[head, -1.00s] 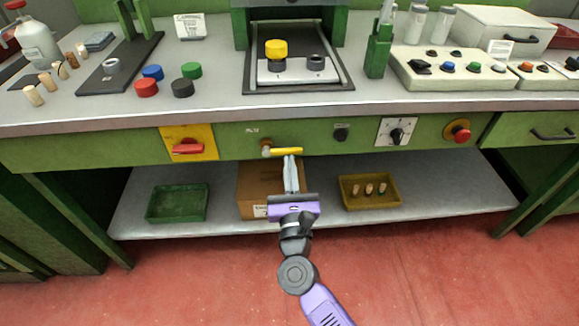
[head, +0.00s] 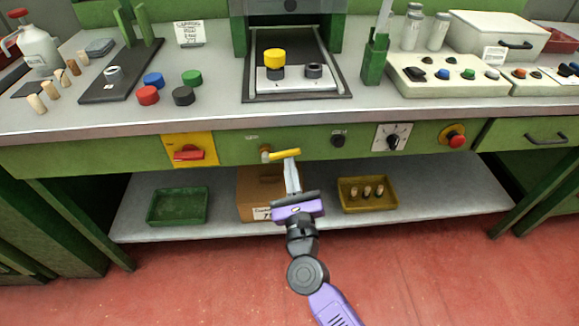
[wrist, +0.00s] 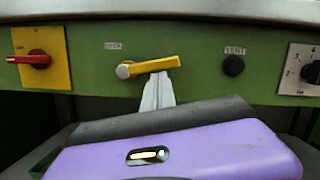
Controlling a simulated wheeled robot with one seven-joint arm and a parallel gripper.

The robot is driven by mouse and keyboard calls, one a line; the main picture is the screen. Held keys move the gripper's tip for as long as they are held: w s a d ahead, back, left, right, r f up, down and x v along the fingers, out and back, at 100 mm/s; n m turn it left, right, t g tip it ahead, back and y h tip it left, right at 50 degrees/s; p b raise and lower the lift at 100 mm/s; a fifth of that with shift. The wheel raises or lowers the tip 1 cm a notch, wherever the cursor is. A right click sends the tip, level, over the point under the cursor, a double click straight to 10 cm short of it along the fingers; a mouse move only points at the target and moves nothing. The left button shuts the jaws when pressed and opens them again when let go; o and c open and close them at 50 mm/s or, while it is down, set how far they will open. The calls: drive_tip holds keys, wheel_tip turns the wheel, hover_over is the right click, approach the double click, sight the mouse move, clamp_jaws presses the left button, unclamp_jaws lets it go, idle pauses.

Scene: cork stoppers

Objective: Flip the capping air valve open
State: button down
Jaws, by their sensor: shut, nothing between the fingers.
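My gripper (head: 291,161) is shut and empty.
A red switch on a yellow plate (head: 190,151) sits left of the valve. A black knob (head: 338,140), a dial (head: 393,137) and a red button (head: 455,135) sit to the right. The worktop edge overhangs above; a cardboard box (head: 252,183) stands on the shelf below.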

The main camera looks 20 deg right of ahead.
sight(287, 152)
wheel_tip(287, 152, up, 2)
drive_tip(key=n+y+p, duration=0.1)
drive_tip(key=n+p, duration=0.1)
drive_tip(key=n, duration=0.1)
drive_tip(key=shift+d+r+n+p, duration=0.1)
drive_tip(key=shift+d+n+p, duration=0.05)
drive_tip(key=shift+n+p, duration=0.15)
drive_tip(key=r+n+y+p, duration=0.1)
drive_tip(key=n+p, duration=0.2)
drive_tip(key=shift+r, duration=0.2)
drive_tip(key=r+n+p, duration=0.1)
drive_tip(key=n+p, duration=0.1)
drive_tip(key=a+r+n+g+y+p, duration=0.1)
drive_tip(key=n+p, duration=0.1)
drive_tip(key=p, duration=0.1)
drive_tip(key=shift+w, duration=0.1)
drive_tip(key=n+p, duration=0.1)
drive_tip(key=p, duration=0.1)
drive_tip(key=r+n+p, duration=0.1)
drive_tip(key=n+p, duration=0.1)
drive_tip(key=shift+w+a+y, duration=0.15)
drive_tip(key=shift+a+y, duration=0.15)
drive_tip(key=shift+a, duration=0.05)
drive_tip(key=shift+a+f+n+g, duration=0.1)
drive_tip(key=shift+f+n+g, duration=0.2)
drive_tip(key=shift+f, duration=0.15)
